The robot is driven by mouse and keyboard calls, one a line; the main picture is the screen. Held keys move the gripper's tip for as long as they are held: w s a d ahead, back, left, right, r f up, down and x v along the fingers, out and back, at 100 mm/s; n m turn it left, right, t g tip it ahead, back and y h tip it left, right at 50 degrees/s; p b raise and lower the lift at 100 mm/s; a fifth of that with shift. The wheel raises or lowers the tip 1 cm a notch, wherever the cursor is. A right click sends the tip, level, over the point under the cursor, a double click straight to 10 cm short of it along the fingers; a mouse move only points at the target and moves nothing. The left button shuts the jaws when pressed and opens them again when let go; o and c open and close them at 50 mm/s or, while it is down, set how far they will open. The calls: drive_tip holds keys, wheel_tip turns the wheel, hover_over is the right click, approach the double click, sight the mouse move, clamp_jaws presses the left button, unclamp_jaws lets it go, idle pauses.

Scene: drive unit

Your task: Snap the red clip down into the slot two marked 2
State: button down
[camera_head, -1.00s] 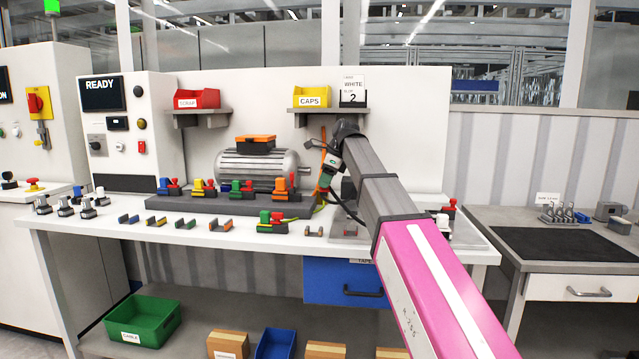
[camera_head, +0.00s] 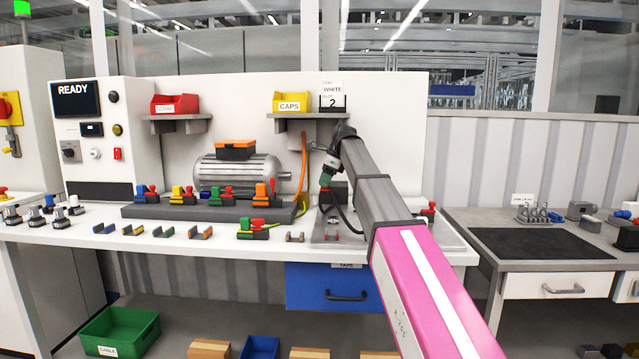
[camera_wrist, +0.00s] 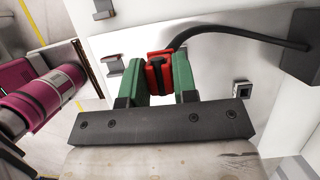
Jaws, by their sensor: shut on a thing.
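My gripper (camera_wrist: 160,68) has green fingers shut on the red clip (camera_wrist: 155,75), which shows dark inside. In the head view my gripper (camera_head: 326,183) points down above the grey plate (camera_head: 352,239) at the right of the bench. A black cable (camera_wrist: 215,33) runs from near the clip to a dark box (camera_wrist: 300,45). A card (camera_head: 332,97) on the back panel reads WHITE and 2. I cannot pick out the slot marked 2; the clip's underside and what lies directly beneath it are hidden.
Grey brackets (camera_wrist: 113,67) and a square socket (camera_wrist: 241,88) stand near the clip. A motor (camera_head: 237,174) and several coloured clip blocks (camera_head: 182,196) are to the left on the bench. My magenta arm crosses the right side.

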drive_tip(key=w+d, duration=1.2)
drive_tip(key=w, duration=0.3)
drive_tip(key=shift+w+d, duration=0.2)
drive_tip(key=shift+w, duration=0.2)
drive_tip(key=shift+f, duration=0.1)
idle(0.4)
drive_tip(key=shift+d+f, duration=0.2)
drive_tip(key=shift+f, duration=0.65)
drive_tip(key=shift+d+f, duration=0.15)
drive_tip(key=shift+f, duration=0.7)
drive_tip(key=shift+d+f, duration=0.2)
drive_tip(key=shift+f, duration=0.65)
drive_tip(key=shift+f, duration=0.1)
drive_tip(key=shift+f, duration=1.3)
drive_tip(key=shift+f, duration=0.35)
drive_tip(key=shift+f, duration=0.95)
